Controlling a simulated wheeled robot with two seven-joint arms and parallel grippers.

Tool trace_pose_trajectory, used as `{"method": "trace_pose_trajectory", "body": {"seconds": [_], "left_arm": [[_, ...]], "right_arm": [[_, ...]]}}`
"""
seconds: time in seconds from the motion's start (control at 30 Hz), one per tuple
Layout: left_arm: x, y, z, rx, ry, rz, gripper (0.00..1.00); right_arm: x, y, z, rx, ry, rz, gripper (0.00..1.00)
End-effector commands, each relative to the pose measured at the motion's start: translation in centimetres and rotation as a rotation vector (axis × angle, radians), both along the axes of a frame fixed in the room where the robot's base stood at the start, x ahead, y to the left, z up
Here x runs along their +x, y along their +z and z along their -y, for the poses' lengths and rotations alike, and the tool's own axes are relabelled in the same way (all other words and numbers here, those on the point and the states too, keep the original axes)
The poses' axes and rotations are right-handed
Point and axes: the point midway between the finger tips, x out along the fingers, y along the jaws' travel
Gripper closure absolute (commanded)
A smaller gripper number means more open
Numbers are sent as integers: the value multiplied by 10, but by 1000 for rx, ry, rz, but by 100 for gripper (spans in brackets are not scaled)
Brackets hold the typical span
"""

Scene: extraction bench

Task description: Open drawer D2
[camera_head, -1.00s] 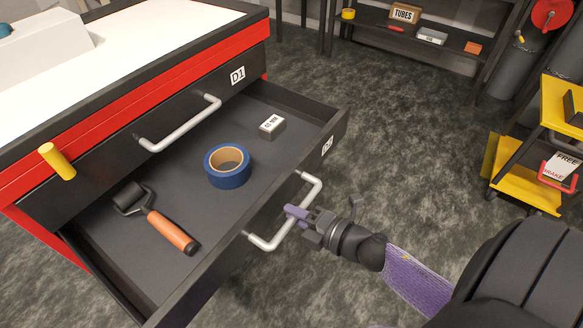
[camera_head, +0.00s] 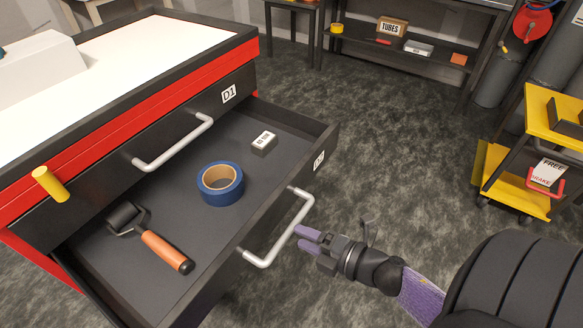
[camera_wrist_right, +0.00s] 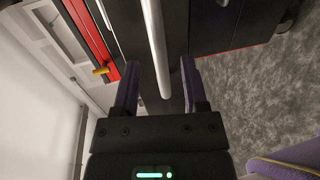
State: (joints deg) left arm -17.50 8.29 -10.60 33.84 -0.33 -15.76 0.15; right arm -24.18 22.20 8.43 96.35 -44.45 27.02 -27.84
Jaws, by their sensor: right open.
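Drawer D2 (camera_head: 262,205) stands pulled out below the closed drawer D1 (camera_head: 150,150). Its label (camera_head: 319,160) is seen at a steep angle. Its pale metal handle (camera_head: 284,232) sticks out from the front. My right gripper (camera_head: 302,238) is open and empty, its purple fingers just to the right of the handle bar. In the right wrist view, the bar (camera_wrist_right: 156,45) appears ahead, between the two open fingers (camera_wrist_right: 160,85). My left gripper is not in view.
Inside D2 lie a roller with an orange handle (camera_head: 165,250), a blue tape roll (camera_head: 222,190) and a small labelled box (camera_head: 264,141). A yellow trolley (camera_head: 515,185) stands at the right. Grey floor (camera_head: 400,150) is clear between.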

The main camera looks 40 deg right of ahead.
Motion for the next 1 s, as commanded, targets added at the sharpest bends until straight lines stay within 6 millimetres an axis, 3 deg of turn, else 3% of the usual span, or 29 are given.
{"method": "trace_pose_trajectory", "body": {"seconds": [0.1,0.27,0.77,0.87,0.97,1.0], "left_arm": [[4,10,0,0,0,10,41],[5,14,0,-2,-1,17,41],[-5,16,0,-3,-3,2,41],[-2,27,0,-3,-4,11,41],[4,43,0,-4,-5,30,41],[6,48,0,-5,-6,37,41]], "right_arm": [[-27,9,10,1,-2,-1,44],[-49,12,18,1,0,0,44],[-53,8,21,17,-20,-17,44],[-65,-31,31,178,-206,-193,44],[-113,-106,33,434,-546,-533,44],[-140,-134,28,514,-687,-672,44]]}}
